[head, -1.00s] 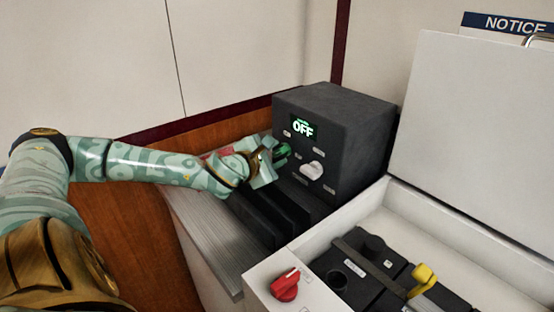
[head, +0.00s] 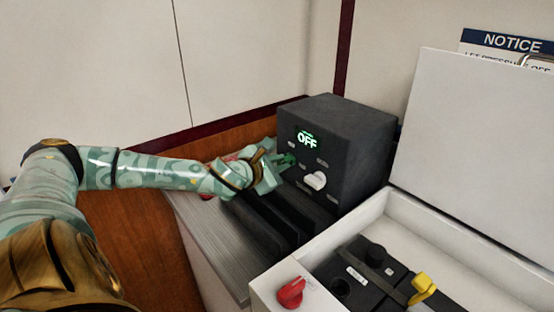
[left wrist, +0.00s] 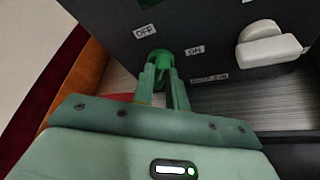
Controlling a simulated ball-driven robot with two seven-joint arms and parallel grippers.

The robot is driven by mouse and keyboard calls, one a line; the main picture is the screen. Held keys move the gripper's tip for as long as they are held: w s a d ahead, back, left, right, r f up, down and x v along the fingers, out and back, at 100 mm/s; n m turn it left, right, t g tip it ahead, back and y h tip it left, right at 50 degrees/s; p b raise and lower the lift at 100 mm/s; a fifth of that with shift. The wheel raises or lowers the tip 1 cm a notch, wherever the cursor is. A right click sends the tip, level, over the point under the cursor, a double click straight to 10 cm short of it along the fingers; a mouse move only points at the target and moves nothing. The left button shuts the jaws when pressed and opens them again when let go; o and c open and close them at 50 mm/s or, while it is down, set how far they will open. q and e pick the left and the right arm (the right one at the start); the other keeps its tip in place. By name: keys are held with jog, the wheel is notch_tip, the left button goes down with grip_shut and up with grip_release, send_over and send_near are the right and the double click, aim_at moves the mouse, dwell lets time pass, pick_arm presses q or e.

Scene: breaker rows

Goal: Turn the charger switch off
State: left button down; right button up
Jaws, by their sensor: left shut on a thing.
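The charger (head: 352,135) is a dark grey box whose green display (head: 307,139) reads OFF. Its green switch (left wrist: 160,57) sits on the front face, between an OFF label (left wrist: 145,31) and an ON label (left wrist: 195,49). My left gripper (head: 282,162) is at the charger's front, with its fingers shut on the green switch, partly hiding it. A white knob (head: 315,180) is on the same face, right of the switch; it also shows in the left wrist view (left wrist: 270,46). My right gripper is out of view.
An open white chest (head: 440,232) with a raised lid (head: 473,125) stands at the right. It holds black batteries (head: 365,270) with a yellow handle (head: 423,284); a red knob (head: 291,292) is on its near corner. A grey ribbed counter (head: 225,240) lies below my left arm.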

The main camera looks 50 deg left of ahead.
pick_arm(q)
jog(key=n+p, duration=0.1)
jog(key=n+h+p, duration=0.1)
jog(key=p, duration=0.1)
jog(key=shift+a+r, duration=0.15)
jog(key=shift+r, duration=0.2)
jog(key=shift+a+f+n+g+h+p, duration=0.15)
jog(key=shift+n+g+h+p, duration=0.15)
jog(key=shift+n+h+p, duration=0.7)
jog(key=shift+f+n+p, duration=0.1)
jog(key=shift+n+p, duration=0.4)
jog(key=shift+p, duration=0.05)
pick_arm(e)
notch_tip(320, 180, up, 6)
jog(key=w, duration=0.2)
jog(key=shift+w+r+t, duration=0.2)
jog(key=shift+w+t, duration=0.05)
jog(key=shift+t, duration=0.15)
pick_arm(q)
jog(key=c, duration=1.4)
grip_release()
jog(key=shift+s+a, duration=0.1)
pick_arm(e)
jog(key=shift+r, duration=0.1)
